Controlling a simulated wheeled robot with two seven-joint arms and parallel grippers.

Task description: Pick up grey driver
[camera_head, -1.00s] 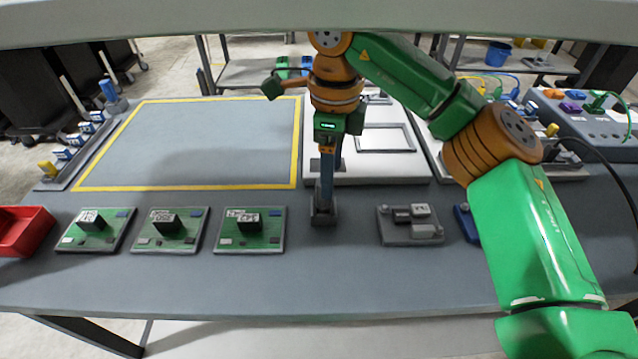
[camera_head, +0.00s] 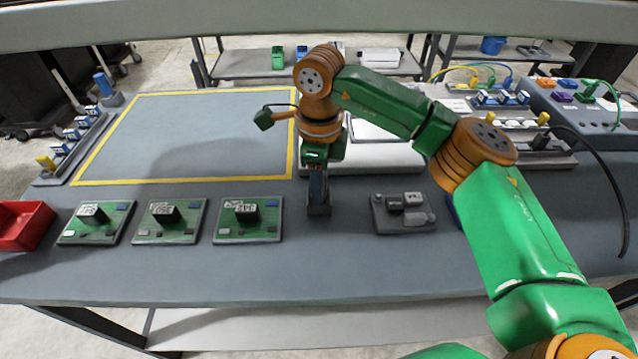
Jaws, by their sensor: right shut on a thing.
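My right gripper (camera_head: 317,180) points straight down at the middle of the table, just in front of the white tray. It is shut on a slim upright grey-blue piece that appears to be the grey driver (camera_head: 318,194); the jaws hide much of it. Its lower end meets a small dark block (camera_head: 319,210) on the table. I cannot tell whether the piece stands in the block or is clear of it. My left gripper is not in view.
Several green circuit boards (camera_head: 248,221) lie left of the gripper, and a grey fixture (camera_head: 403,214) lies to its right. A red bin (camera_head: 22,228) is at the far left. The yellow-bordered area (camera_head: 200,135) is empty. The front table strip is clear.

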